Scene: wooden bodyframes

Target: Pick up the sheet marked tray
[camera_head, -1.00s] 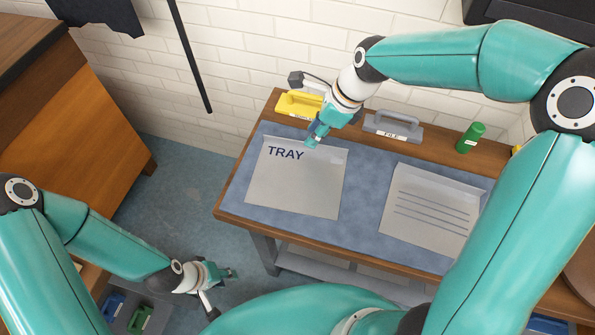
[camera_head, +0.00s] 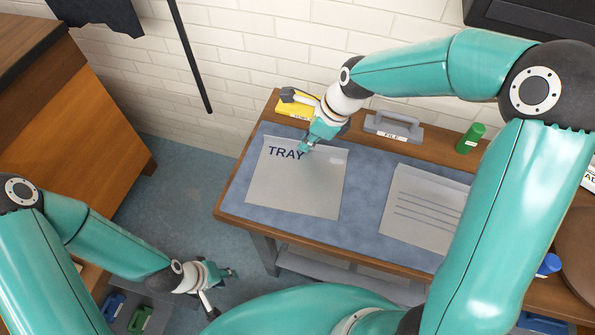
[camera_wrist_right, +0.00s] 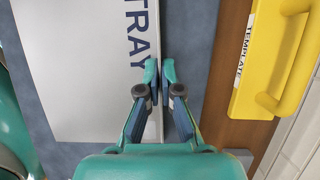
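The sheet marked TRAY (camera_head: 285,190) is pale grey and lies flat on the blue mat at the left of the table. A raised lip runs along its far edge. My right gripper (camera_head: 304,148) points down at that lip, near the end of the word TRAY. In the right wrist view my right gripper (camera_wrist_right: 160,72) has its fingertips close together, one on each side of the lip of the sheet (camera_wrist_right: 85,75). I cannot tell whether they pinch it. My left gripper (camera_head: 222,287) hangs low, away from the table, with its fingers apart and empty.
A lined sheet (camera_head: 422,215) lies to the right on the blue mat (camera_head: 365,180). Along the table's back stand a yellow holder (camera_head: 292,106), marked TEMPLATE in the right wrist view, a grey FILE holder (camera_head: 393,126) and a green bottle (camera_head: 470,138). A brick wall is behind.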

